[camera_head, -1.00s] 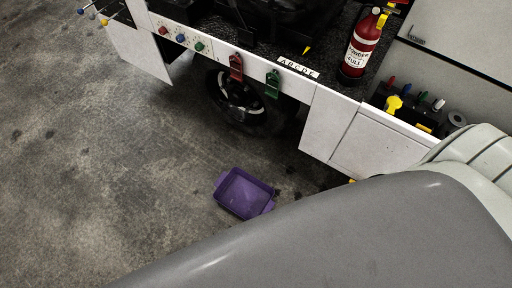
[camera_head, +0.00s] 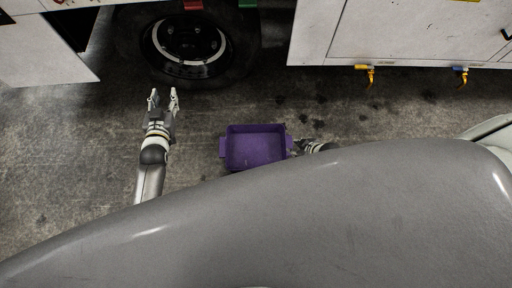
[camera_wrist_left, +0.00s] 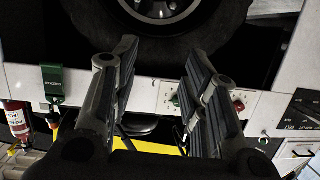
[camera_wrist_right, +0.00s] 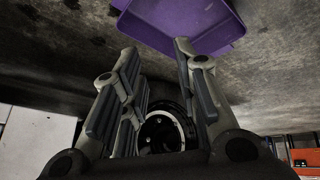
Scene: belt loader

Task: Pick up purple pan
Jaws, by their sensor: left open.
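The purple pan (camera_head: 256,148) is a shallow rectangular tray with side handles, lying on the floor in the head view. Its underside edge and wall also show at the top of the right wrist view (camera_wrist_right: 184,24). My left gripper (camera_head: 163,97) is open and empty, to the left of the pan and clear of it, pointing at the vehicle. My right gripper (camera_head: 298,143) is at the pan's right handle. The right wrist view shows its fingers (camera_wrist_right: 158,48) apart, with the pan close beyond them; I cannot tell whether they touch it.
The vehicle's wheel (camera_head: 186,42) and white side panels (camera_head: 400,34) stand beyond the pan. Yellow-handled valves (camera_head: 370,75) hang under the right panel. My grey body covers the lower head view. Bare floor (camera_head: 60,150) lies to the left.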

